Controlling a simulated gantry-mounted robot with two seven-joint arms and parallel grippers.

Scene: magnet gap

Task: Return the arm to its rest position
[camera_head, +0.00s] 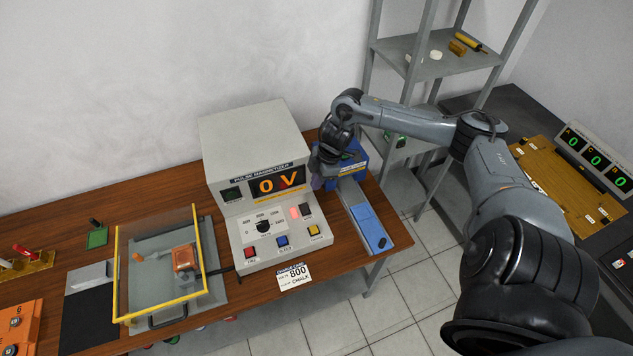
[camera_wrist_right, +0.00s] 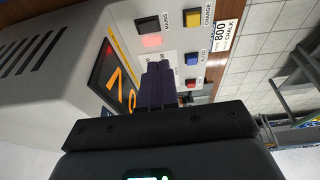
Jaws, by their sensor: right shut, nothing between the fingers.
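My right arm (camera_head: 505,190) reaches in from the right, bent at the elbow, with its wrist beside the right side of the grey pulse magnetizer (camera_head: 250,135). My right gripper (camera_head: 318,183) points down there, in front of a blue device, and its fingers are partly hidden. In the right wrist view the two dark purple fingers (camera_wrist_right: 158,75) are together and empty, in front of the magnetizer's front panel. I cannot tell whether they touch it. The magnetizer's display reads 0 V and a red light glows beside a dark switch. My left gripper is not in view.
A blue-topped rail unit (camera_head: 368,227) lies right of the magnetizer. A clear yellow-edged guard (camera_head: 160,270) stands at left on the wooden table. A grey shelf (camera_head: 437,55) stands behind my forearm. A second bench with an orange-brown board (camera_head: 565,185) is at the right.

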